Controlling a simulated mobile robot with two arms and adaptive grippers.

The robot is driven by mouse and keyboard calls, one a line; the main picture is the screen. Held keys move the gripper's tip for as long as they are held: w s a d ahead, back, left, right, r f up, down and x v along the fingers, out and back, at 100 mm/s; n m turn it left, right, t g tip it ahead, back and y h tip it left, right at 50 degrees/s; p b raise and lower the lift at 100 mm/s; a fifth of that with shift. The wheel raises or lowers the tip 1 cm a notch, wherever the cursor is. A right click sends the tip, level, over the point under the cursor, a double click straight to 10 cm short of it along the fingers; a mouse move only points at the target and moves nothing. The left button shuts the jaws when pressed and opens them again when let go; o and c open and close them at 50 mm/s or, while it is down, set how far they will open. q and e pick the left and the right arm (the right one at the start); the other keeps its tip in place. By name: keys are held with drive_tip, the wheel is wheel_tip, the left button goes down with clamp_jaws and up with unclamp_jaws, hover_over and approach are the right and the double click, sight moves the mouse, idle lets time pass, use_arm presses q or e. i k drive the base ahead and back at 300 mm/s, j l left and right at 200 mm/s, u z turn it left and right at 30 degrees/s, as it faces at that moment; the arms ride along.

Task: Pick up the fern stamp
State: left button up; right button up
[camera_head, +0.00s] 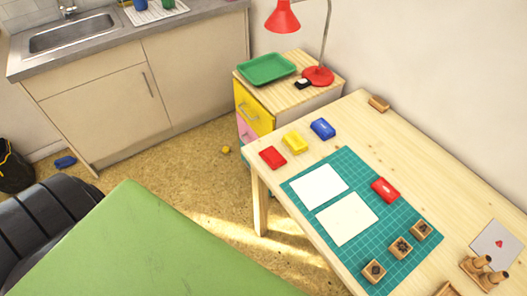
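Three wooden stamp blocks with dark designs on top lie along the right of the green cutting mat (312,221): a front one (373,271), a middle one (400,247) and a back one (421,230). The designs are too small for me to tell which is the fern stamp. Two wooden pieces with upright rounded handles (475,265) stand at the table's right, and another wooden piece (447,289) is cut off at the bottom edge. Neither of my grippers is in view.
Red (272,157), yellow (295,141) and blue (322,128) pads line the wooden table's (350,120) back left. A red item (385,190) and two blank sheets (318,184) lie on the mat. A grey card (497,244) lies right. A green surface (135,245) fills the foreground.

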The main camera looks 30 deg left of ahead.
sight(421, 229)
drive_tip(key=u, duration=0.9)
drive_tip(key=k+l+z, duration=0.1)
drive_tip(key=z, duration=0.3)
drive_tip(key=k+l+z, duration=0.1)
drive_tip(key=z, duration=0.3)
drive_tip(key=l+z, duration=0.15)
drive_tip(key=z, duration=0.25)
drive_tip(key=k+l, duration=0.05)
